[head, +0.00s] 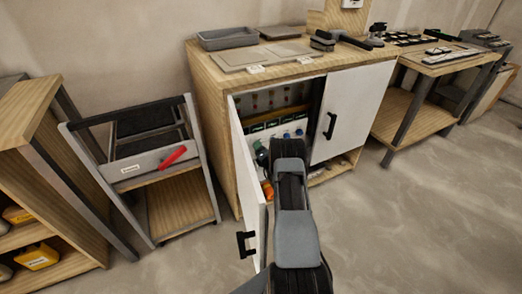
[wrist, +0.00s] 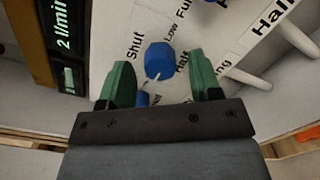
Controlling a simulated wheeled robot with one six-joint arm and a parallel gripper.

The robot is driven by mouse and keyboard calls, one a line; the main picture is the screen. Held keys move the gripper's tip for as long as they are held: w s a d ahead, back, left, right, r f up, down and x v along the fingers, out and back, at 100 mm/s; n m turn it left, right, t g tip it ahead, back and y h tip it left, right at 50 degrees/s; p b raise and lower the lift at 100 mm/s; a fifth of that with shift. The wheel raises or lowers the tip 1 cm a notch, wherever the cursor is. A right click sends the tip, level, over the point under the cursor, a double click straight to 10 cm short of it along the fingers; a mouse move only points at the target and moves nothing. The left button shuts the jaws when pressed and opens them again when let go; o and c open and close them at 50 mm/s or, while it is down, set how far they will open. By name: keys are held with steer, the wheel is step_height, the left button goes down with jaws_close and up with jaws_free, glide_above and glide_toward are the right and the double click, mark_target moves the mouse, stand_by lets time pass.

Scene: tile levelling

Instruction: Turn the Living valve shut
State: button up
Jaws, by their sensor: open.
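In the wrist view a blue valve knob (wrist: 158,61) sits on a white panel, with Shut, Low, Half and Full printed around it. A label ending in "ng" (wrist: 233,72) is partly hidden by the right finger, so I cannot read the whole name. My gripper (wrist: 159,72) is open, its green fingers on either side of the knob and a little short of it. I cannot tell whether they touch it or where the knob points. A second blue part (wrist: 143,98) shows between the fingers. In the head view my arm hides most of the gripper and the valve.
A display reading 2 l/min (wrist: 66,28) is left of the knob. A Hall label (wrist: 273,17) and white pegs (wrist: 298,38) are at right. In the head view the cabinet's left door (head: 249,185) stands open beside my arm; its right door (head: 350,105) looks closed.

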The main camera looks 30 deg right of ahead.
steer(key=shift+w, duration=0.25)
steer(key=shift+c, duration=0.3)
